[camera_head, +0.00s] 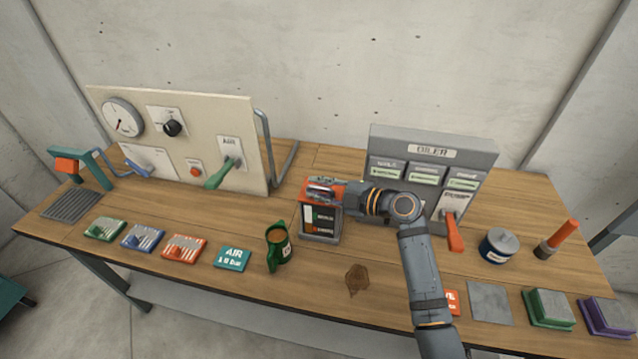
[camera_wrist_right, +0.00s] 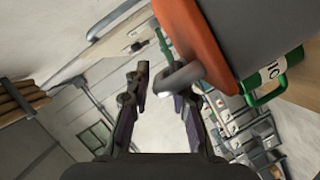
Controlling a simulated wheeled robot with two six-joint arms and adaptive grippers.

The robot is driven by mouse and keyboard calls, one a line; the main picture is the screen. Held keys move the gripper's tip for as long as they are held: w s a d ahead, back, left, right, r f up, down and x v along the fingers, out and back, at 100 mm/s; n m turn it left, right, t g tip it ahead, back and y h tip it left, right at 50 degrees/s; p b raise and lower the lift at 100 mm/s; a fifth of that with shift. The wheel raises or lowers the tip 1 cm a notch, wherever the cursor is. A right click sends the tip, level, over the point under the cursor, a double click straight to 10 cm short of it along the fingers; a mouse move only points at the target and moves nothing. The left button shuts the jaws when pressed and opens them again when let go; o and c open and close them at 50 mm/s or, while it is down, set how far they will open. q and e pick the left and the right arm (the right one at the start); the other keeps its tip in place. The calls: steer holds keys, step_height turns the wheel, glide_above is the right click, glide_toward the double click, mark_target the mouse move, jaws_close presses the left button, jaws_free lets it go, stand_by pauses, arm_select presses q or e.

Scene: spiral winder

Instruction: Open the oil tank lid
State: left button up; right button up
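The oil tank (camera_head: 320,222) is a small grey box with a dark labelled front, in the middle of the table. Its orange lid (camera_head: 312,190) lies on top and looks shut; my right gripper (camera_head: 322,188) partly hides it. In the right wrist view the orange lid (camera_wrist_right: 190,35) fills the upper middle, with a grey rounded handle (camera_wrist_right: 182,76) sticking out from its edge. My right gripper's two fingers (camera_wrist_right: 162,92) are apart there. The handle's end reaches toward the gap between them; I cannot tell whether it touches a finger. My left gripper is not in view.
The grey oiler box (camera_head: 430,150) with a red lever (camera_head: 454,232) stands behind right. A brown stain (camera_head: 356,280) marks the table in front. A gauge panel (camera_head: 180,140) stands at the back left.

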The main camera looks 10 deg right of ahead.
jaws_close()
stand_by(0.3)
steer(key=w+r+m+g, duration=0.1)
steer(key=w+r+m, duration=0.1)
steer(key=shift+d+r+m+g+b, duration=0.2)
steer(key=shift+d+m+g+b, duration=0.1)
steer(key=shift+m+g+b, duration=0.1)
steer(key=shift+w+d+r+m+g, duration=0.15)
steer(key=shift+w+r+m+g, duration=0.15)
steer(key=shift+w+m+g, duration=0.25)
steer(key=shift+s, duration=0.15)
